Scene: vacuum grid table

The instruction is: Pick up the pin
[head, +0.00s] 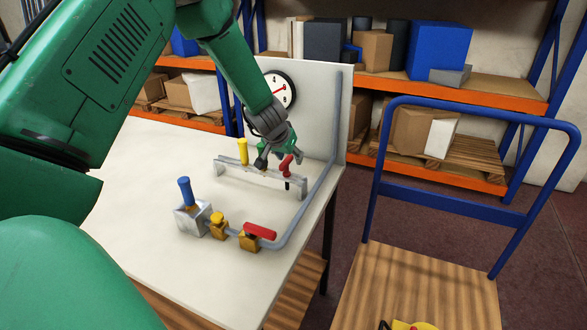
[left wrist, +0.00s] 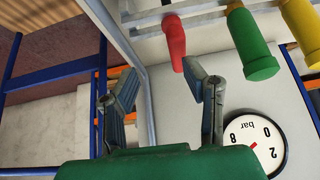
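My left gripper (head: 280,157) is open and empty above the far right part of a grey rack (head: 225,172). A red pin (head: 286,167) stands in the rack at its right end, just below the gripper. In the left wrist view, the red pin (left wrist: 174,42) lies just ahead of the tip of the right finger, not between the fingers. A green pin (left wrist: 250,45) and a yellow pin (left wrist: 301,25) stand beside it. The yellow pin (head: 243,151) also shows in the head view. A blue pin (head: 185,190) stands in a grey block (head: 192,218). My right gripper is not seen.
A grey pipe with a red-handled valve (head: 259,231) and a yellow valve (head: 218,221) runs along the table (head: 150,170). A gauge (head: 278,90) is on the upright panel behind. A blue-railed cart (head: 420,285) stands at the right.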

